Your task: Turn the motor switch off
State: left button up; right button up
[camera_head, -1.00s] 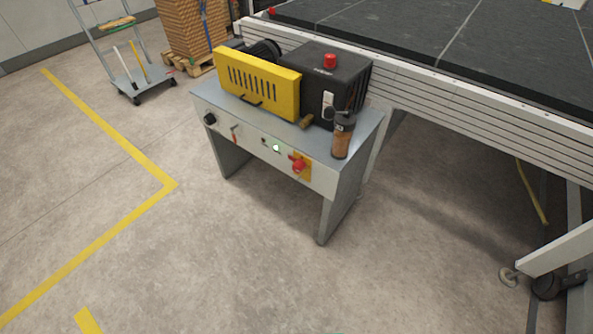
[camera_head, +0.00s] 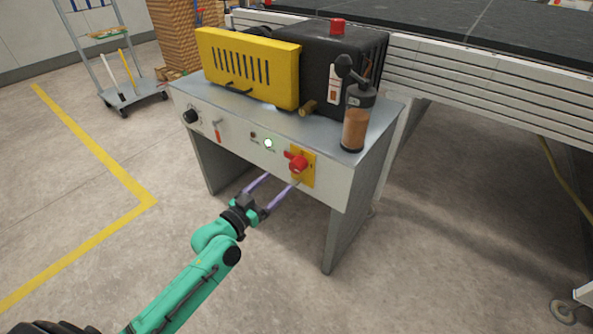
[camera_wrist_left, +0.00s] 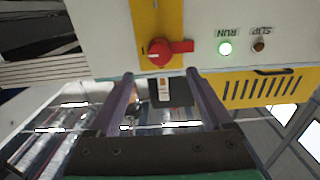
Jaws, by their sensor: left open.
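The motor switch is a red rotary knob (camera_head: 298,164) on a yellow plate (camera_head: 310,169) at the right of the grey cabinet's front panel. Its handle points left, roughly level. My left gripper (camera_head: 283,180) is open and empty, its two purple fingers pointing at the panel just below the knob. In the left wrist view, which shows the panel upside down, the red knob (camera_wrist_left: 160,52) lies just beyond the fingertips (camera_wrist_left: 160,74), between them in line. The fingers do not appear to touch it. My right gripper is out of view.
The RUN lamp (camera_head: 268,143) is lit. A black knob (camera_head: 191,117) and a small red-tipped lever (camera_head: 217,132) sit further left on the panel. A brown-filled canister (camera_head: 356,122), yellow guard (camera_head: 248,68) and black housing (camera_head: 325,62) are above. Floor in front is clear.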

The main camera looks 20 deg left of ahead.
aim_at(294, 167)
pick_arm(q)
jog(key=x, duration=0.8)
jog(key=shift+w+d+f+b, duration=0.1)
jog(key=shift+w+d+b, duration=0.05)
jog(key=shift+w+b, duration=0.25)
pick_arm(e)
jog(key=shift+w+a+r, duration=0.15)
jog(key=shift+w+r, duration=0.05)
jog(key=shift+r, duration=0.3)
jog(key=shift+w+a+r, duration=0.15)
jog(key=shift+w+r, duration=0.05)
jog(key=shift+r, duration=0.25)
pick_arm(q)
grip_shut()
